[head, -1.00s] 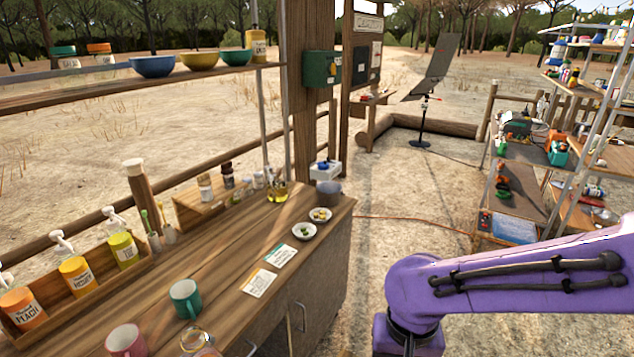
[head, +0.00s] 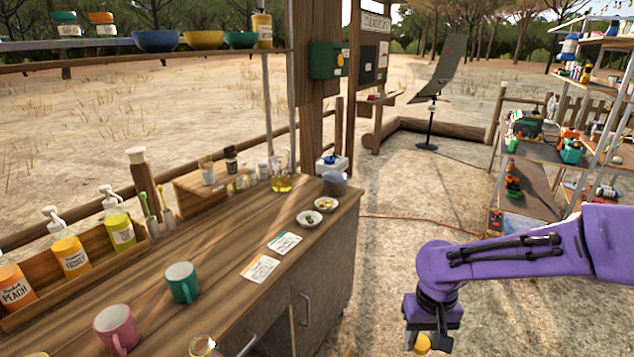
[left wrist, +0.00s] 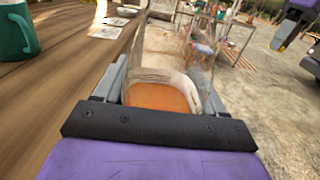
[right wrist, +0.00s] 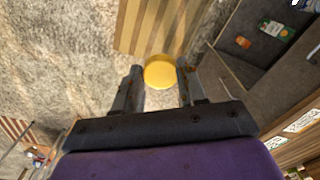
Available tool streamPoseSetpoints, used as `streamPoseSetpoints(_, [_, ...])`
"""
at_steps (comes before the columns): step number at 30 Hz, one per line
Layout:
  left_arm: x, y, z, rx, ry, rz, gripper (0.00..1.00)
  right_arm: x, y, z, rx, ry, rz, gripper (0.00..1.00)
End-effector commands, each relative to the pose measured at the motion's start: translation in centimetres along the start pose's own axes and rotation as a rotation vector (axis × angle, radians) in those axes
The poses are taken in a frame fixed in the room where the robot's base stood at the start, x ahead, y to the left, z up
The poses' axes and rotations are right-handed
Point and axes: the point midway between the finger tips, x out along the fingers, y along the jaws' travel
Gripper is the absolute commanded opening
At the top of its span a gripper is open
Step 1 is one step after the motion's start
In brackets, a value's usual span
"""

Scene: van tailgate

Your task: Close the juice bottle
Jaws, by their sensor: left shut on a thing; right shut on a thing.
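The juice bottle is clear glass with orange juice (left wrist: 160,97) low inside it. My left gripper (left wrist: 165,88) is shut around it in the left wrist view. In the head view only the bottle's open mouth (head: 203,345) shows at the bottom edge, in front of the pink mug. My right gripper (right wrist: 159,68) is shut on a round yellow cap (right wrist: 159,73). The cap also shows in the head view (head: 422,343) at the bottom, right of the counter, well apart from the bottle. My left gripper is out of the head view.
The wooden counter (head: 225,245) carries a teal mug (head: 182,283), a pink mug (head: 117,329), cards, two small bowls and a rack of syrup bottles. An open cabinet (right wrist: 265,45) shows in the right wrist view.

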Motion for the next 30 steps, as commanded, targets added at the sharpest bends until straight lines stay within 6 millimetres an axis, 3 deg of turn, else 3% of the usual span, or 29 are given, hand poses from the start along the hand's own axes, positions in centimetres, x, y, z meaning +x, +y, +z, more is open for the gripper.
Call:
streamPoseSetpoints(11, [0.6, -0.4, 0.4, -0.001, -0.005, 0.003, 0.15, 0.0, 0.0, 0.0, 0.000, 0.000, 0.000, 0.13])
streamPoseSetpoints(21, [3.5, -3.5, 1.5, -0.003, -0.004, 0.000, 0.15, 0.0, 0.0, 0.0, 0.000, 0.000, 0.000, 0.13])
streamPoseSetpoints(30, [4.8, -4.7, 1.9, -0.003, -0.002, 0.001, 0.15, 0.0, 0.0, 0.0, 0.000, 0.000, 0.000, 0.13])
